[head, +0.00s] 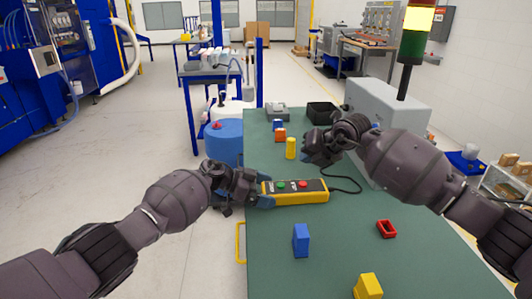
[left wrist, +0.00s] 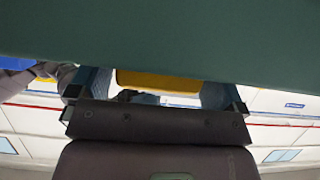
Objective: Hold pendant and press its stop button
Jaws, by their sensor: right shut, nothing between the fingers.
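The yellow pendant (head: 310,197) has a dark face with a green button (head: 281,187) and a red button (head: 303,184). It lies at the left edge of the green table, with a black cable off its right end. My left gripper (head: 262,192) is at its left end, fingers spread wide. In the left wrist view the pendant's yellow side (left wrist: 160,82) shows between the two fingers; whether both touch it I cannot tell. My right gripper (head: 312,158) is shut and empty, beyond the pendant and apart from it.
The green table (head: 340,260) holds a blue block (head: 301,240), a red hollow block (head: 386,229) and a yellow block (head: 368,287) in front. A grey box (head: 385,105) is at the right.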

